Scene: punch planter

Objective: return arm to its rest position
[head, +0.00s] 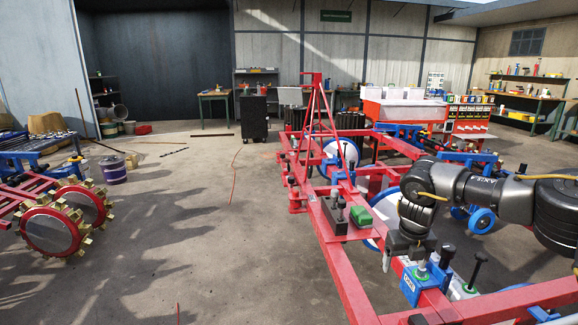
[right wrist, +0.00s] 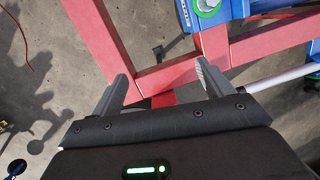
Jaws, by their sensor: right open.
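My right arm (head: 465,188) reaches in from the right edge of the head view. My right gripper (head: 405,262) points down over the red planter frame (head: 345,270). In the right wrist view the two fingers of the right gripper (right wrist: 163,78) stand wide apart, with nothing held between them. Red frame beams (right wrist: 165,75) cross below and beyond the fingertips. Whether the fingers touch the frame I cannot tell. My left gripper is in neither view.
A blue part (head: 422,282) with a green ring sits on the frame close to my right gripper. A green block (head: 361,217) lies farther left on it. A machine with spiked red wheels (head: 52,230) stands at the left. The concrete floor (head: 200,260) between is mostly clear.

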